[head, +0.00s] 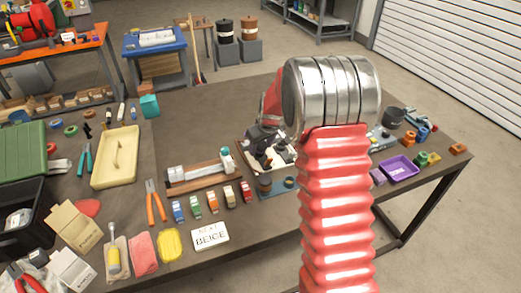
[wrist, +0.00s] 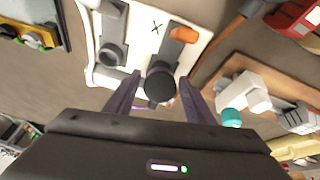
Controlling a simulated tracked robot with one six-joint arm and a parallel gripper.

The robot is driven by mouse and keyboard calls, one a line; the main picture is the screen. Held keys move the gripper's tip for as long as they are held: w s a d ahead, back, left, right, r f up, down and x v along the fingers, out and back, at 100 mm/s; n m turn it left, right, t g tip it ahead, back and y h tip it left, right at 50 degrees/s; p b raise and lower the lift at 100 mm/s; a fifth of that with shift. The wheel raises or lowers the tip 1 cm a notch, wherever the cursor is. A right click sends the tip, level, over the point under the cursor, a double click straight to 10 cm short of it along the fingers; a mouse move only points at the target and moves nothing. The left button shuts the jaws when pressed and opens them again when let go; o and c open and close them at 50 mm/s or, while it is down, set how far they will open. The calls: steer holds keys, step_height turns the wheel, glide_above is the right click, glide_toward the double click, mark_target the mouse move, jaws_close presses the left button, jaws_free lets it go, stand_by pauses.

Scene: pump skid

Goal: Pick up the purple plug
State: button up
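My gripper (wrist: 160,80) is open in the wrist view, with its two dark fingers apart. A dark round-topped cylinder (wrist: 160,83) shows between the fingertips, over a white panel (wrist: 140,22) marked with an X. I cannot tell whether the fingers touch it. A small purplish patch shows low between the fingers, but I cannot make out a purple plug. An orange-ended grey piece (wrist: 180,38) and another grey round piece (wrist: 112,54) are on the panel.
A wooden-based fixture (head: 203,178) and several small coloured blocks stand left of the white bin. A card (head: 210,236) reads "NEXT BEIGE". The bench's back middle is clear.

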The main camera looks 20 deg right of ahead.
mark_target(261, 144)
steer(key=c, duration=1)
step_height(261, 144, up, 10)
stand_by(0.4)
steer(key=shift+s, duration=0.1)
stand_by(0.4)
